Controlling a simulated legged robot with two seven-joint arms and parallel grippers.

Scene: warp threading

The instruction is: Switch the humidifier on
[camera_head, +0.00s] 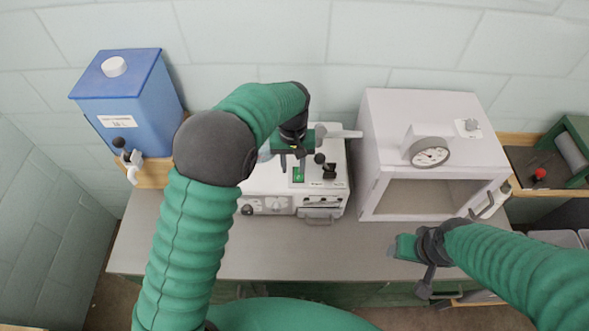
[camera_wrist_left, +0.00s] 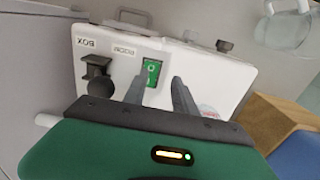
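The humidifier appears to be the white box-shaped machine (camera_head: 262,180) at the middle back of the bench; its top also shows in the left wrist view (camera_wrist_left: 205,68). A green rocker switch (camera_head: 298,174) is set in its top, and it shows between my fingers in the left wrist view (camera_wrist_left: 151,72). I cannot tell its position. My left gripper (camera_head: 291,163) is above the switch, pointing down, with its fingers apart and nothing between them; contact is not visible. My right gripper (camera_head: 424,287) is low at the bench's front right, away from the machine; its fingers are unclear.
A dark knob (camera_wrist_left: 97,68) stands beside the switch. A blue tank (camera_head: 135,110) with a tap is at the left. A white cabinet (camera_head: 378,165) with a dial gauge (camera_head: 430,152) stands to the right. The grey bench (camera_head: 300,255) is clear in front.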

